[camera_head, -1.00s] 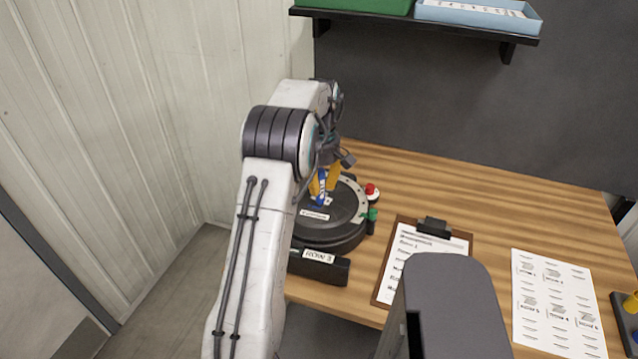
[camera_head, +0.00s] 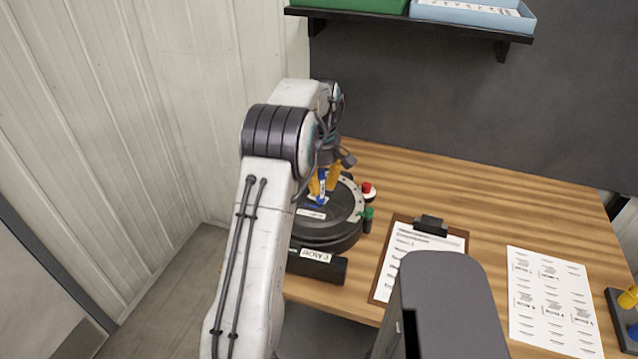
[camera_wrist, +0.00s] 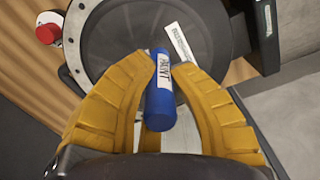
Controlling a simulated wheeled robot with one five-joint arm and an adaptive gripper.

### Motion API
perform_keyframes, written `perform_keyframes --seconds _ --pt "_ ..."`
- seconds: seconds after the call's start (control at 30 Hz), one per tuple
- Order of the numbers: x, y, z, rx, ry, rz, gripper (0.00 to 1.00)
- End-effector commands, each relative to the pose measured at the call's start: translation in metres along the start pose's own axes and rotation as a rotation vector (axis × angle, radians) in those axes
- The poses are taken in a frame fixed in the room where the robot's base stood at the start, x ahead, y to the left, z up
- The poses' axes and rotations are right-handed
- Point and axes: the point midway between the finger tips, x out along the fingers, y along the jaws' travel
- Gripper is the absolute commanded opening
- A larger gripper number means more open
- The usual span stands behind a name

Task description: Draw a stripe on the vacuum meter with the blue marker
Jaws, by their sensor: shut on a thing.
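The vacuum meter (camera_head: 325,229) is a round black machine at the left end of the wooden table, with a white label on its top. My gripper (camera_head: 322,190) has yellow fingers and is above the meter's top. In the wrist view my gripper (camera_wrist: 160,85) is shut on the blue marker (camera_wrist: 160,106), which has a white label with lettering. The marker's far end points at the dark disc of the meter (camera_wrist: 130,35). I cannot tell whether its tip touches the disc. No stripe can be made out on the visible part.
A red knob (camera_head: 368,190) and a green knob (camera_head: 368,214) stand at the meter's right side. A clipboard (camera_head: 378,285) and a printed sheet (camera_head: 550,300) lie to the right. A shelf (camera_head: 420,25) with trays hangs on the back wall. The table behind the clipboard is clear.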

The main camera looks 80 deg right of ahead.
Motion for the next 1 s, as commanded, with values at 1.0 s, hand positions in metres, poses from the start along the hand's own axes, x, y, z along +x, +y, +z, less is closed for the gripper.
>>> perform_keyframes --seconds 1.0 --pt "-0.0003 0.0018 0.0061 0.000 0.000 0.000 0.00"
